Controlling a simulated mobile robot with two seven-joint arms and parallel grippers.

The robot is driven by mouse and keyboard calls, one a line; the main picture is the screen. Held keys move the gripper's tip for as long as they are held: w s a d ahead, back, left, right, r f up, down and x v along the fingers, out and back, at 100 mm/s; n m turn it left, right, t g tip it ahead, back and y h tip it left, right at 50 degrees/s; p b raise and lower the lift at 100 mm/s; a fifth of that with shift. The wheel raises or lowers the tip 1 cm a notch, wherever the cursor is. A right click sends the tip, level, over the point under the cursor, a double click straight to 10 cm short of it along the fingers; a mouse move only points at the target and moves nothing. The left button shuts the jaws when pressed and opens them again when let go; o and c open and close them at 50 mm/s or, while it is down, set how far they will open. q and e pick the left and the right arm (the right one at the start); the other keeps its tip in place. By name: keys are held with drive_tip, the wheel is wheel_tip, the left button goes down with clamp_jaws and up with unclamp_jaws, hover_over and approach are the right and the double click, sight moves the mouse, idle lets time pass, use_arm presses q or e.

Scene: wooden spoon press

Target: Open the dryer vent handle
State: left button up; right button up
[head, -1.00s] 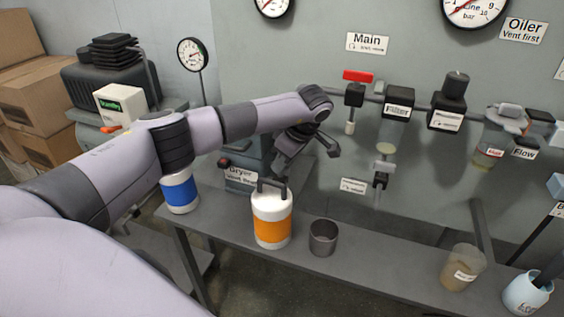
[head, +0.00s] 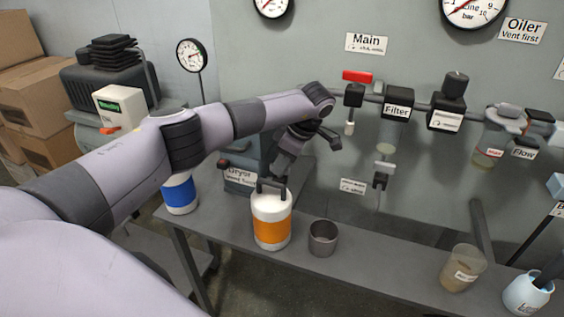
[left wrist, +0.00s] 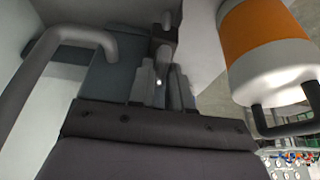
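The dryer (head: 240,178) is a blue-grey box with a white label on the bench, partly hidden behind my left arm. My left gripper (head: 278,178) points down at the dryer's right side, just behind the orange-banded canister. In the left wrist view the fingers (left wrist: 161,85) are close together, in front of a blue-grey surface and a dark grey upright part (left wrist: 164,28). I cannot tell whether that part is the vent handle, or whether the fingers touch it. The vent handle is not clearly seen in the head view. My right gripper is out of view.
A white canister with an orange band (head: 271,222) and black handle stands right by the gripper. A grey cup (head: 323,238) is beside it. A thick grey curved pipe (left wrist: 95,40) is close at left in the left wrist view. The bench between cup and beaker (head: 462,268) is clear.

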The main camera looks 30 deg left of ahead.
use_arm(q)
drive_tip(key=shift+o, duration=1.2)
drive_tip(key=v, duration=0.7)
drive_tip(key=shift+d, duration=0.1)
